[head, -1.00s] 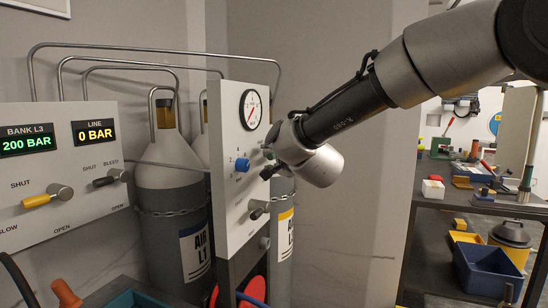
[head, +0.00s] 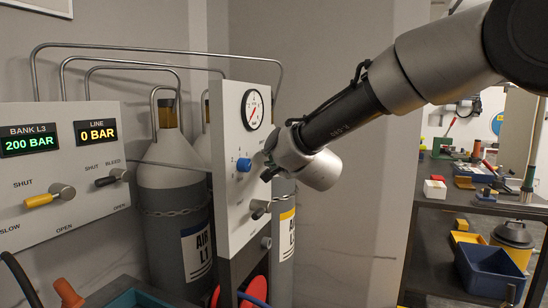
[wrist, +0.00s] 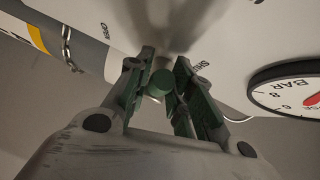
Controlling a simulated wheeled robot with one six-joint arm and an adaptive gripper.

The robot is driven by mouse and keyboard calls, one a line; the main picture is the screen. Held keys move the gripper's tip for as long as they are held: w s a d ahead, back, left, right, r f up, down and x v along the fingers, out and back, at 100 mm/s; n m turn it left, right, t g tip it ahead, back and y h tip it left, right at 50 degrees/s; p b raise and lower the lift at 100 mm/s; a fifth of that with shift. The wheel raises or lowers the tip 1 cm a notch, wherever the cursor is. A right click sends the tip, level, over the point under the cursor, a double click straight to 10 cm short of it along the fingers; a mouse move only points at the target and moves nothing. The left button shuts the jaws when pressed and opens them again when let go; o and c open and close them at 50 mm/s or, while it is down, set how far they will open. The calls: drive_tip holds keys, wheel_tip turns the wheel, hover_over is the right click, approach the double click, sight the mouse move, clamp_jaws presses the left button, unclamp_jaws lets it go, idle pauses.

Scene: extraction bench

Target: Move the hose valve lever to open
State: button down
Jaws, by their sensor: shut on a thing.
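My gripper (head: 268,166) is at the front of the white gauge panel (head: 226,190), below the gauge and right of the blue knob. In the head view my gripper hides the lever.
The pressure gauge (head: 252,109) and blue knob (head: 243,165) are close to my gripper. A black lever (head: 259,208) sits lower on the panel. Grey gas cylinders (head: 172,185) stand behind. A left panel (head: 88,200) reads 200 BAR and 0 BAR. A shelf with bins (head: 488,268) is right.

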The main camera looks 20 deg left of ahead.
drive_tip(key=shift+f+n+t+y, duration=0.3)
drive_tip(key=shift+f+n+t, duration=0.3)
drive_tip(key=shift+n, duration=0.1)
drive_tip(key=w+f+n+g+y, duration=0.1)
drive_tip(key=n+g+y, duration=0.1)
drive_tip(key=n+y, duration=0.3)
drive_tip(key=w+f+n+g+y, duration=0.1)
drive_tip(key=n+y, duration=0.3)
drive_tip(key=n, duration=0.5)
drive_tip(key=w+f+n+g+y, duration=0.1)
drive_tip(key=w+n+g+y, duration=0.1)
drive_tip(key=n+y, duration=0.3)
drive_tip(key=shift+w+d+f+n+g+y, duration=0.1)
drive_tip(key=shift+w+d+n+g+y, duration=0.1)
drive_tip(key=shift+n+g, duration=0.35)
drive_tip(key=shift+w+d+f+n+g+y, duration=0.1)
drive_tip(key=shift+w+n+g, duration=0.15)
drive_tip(key=shift+n, duration=0.5)
drive_tip(key=shift+r, duration=0.1)
drive_tip(key=c, duration=1.3)
unclamp_jaws()
drive_tip(key=shift+o, duration=0.2)
drive_tip(key=v, duration=0.7)
drive_tip(key=shift+f, duration=0.25)
